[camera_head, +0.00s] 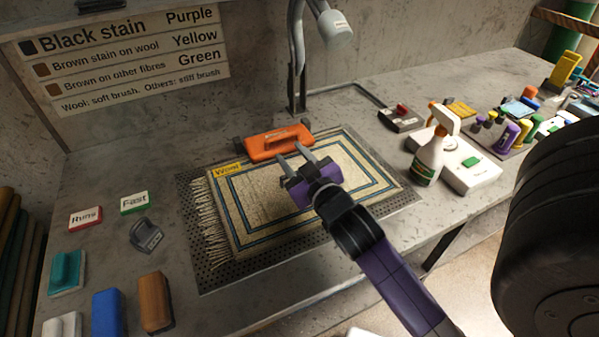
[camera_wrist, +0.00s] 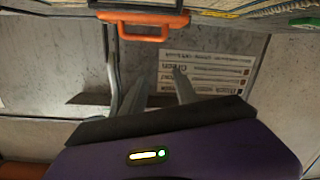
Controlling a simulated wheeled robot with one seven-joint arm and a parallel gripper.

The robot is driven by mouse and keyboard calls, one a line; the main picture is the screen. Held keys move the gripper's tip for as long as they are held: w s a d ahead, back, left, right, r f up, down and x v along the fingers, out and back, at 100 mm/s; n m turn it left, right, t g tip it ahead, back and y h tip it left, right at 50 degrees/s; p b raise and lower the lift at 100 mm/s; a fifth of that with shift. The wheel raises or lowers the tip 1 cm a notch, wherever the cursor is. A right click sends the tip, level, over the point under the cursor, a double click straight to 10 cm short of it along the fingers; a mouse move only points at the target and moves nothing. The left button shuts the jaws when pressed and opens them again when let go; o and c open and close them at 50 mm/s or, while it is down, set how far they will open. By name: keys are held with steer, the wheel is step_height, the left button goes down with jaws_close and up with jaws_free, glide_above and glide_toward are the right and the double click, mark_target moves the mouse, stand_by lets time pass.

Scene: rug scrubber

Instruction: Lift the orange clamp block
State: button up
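The orange clamp block (camera_head: 275,141) lies across the back edge of the rug (camera_head: 232,202), with a raised handle and dark ends. It also shows near the top of the wrist view (camera_wrist: 145,27). The rug is tan with blue border lines, a fringe at the left and a yellow "Wool" tag (camera_head: 228,168). My gripper (camera_head: 291,152) is open and empty, its two grey fingers apart and reaching toward the right half of the block's near side. In the wrist view the fingers (camera_wrist: 162,68) have nothing between them. I cannot tell the exact gap to the block.
A grey stand with a spray head (camera_head: 297,75) rises behind the block. A spray bottle (camera_head: 432,150) and white box (camera_head: 472,165) stand right. Blue (camera_head: 107,312) and brown (camera_head: 154,302) blocks lie front left. A stain sign (camera_head: 125,55) hangs on the wall.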

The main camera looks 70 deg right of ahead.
steer(key=shift+s+a+f+n+y, duration=0.3)
steer(key=shift+s+a+f+n, duration=0.15)
steer(key=shift+s+a+f, duration=0.15)
steer(key=shift+s+a+f+n+y, duration=0.35)
steer(key=shift+a+f+n, duration=0.1)
steer(key=shift+f, duration=0.2)
steer(key=shift+r, duration=0.1)
steer(key=s+a+n+t+y, duration=0.1)
steer(key=s+a+y, duration=0.3)
steer(key=a, duration=0.7)
steer(key=s+a+n+t+y, duration=0.2)
steer(key=s+a+t+y, duration=0.1)
steer(key=a, duration=0.9)
steer(key=shift+s+a+r+y, duration=0.15)
steer(key=shift+s+r+y, duration=0.15)
steer(key=shift+s+y, duration=0.35)
steer(key=shift+g+y, duration=0.8)
steer(key=s+a, duration=0.1)
steer(key=s, duration=0.1)
steer(key=s+a+f, duration=0.1)
steer(key=s+a, duration=0.1)
steer(key=s+a+f, duration=0.1)
steer(key=s, duration=0.1)
steer(key=shift+s+a, duration=0.4)
steer(key=shift+c, duration=0.3)
steer(key=shift+s+a+f, duration=0.1)
steer(key=shift+s, duration=0.2)
steer(key=c, duration=0.4)
jaws_close()
